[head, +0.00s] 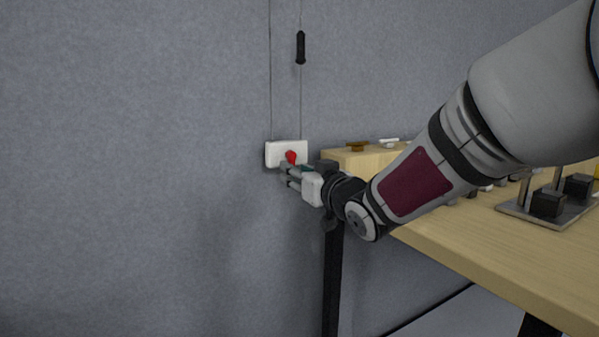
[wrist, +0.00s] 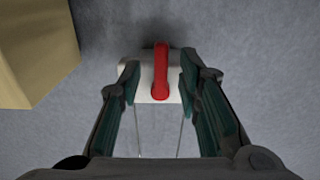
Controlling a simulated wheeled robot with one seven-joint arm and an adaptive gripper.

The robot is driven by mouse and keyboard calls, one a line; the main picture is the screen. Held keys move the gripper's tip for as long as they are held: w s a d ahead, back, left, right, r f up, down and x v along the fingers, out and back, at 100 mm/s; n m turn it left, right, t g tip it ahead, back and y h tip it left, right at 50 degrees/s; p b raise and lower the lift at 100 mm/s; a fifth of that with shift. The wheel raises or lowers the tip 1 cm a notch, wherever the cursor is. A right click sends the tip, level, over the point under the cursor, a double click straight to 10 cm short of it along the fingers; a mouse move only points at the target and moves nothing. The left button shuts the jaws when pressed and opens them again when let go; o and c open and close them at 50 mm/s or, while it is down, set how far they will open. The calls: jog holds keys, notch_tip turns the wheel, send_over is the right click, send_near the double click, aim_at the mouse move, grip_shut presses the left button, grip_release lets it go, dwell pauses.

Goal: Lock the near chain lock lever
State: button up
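The chain lock is a white box (head: 273,156) on the grey wall, with a red lever (head: 291,156) on its front. In the wrist view the red lever (wrist: 161,72) points toward the camera over the white box (wrist: 146,92). My gripper (head: 286,173) is at the box's lower right in the head view. In the wrist view my gripper (wrist: 158,80) has its fingers apart, one on each side of the lever, with gaps between them and it. It is open. The head view hides part of the lever's lower end behind the fingers.
Two thin cords rise from the box, one with a black handle (head: 300,48). A wooden table (head: 480,245) stands to the right with a wooden block (head: 345,158) near the lock. A metal stand (head: 548,208) is on the table. The wall left of the lock is clear.

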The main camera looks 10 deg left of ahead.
jog(key=v, duration=1.1)
jog(key=shift+d, duration=0.1)
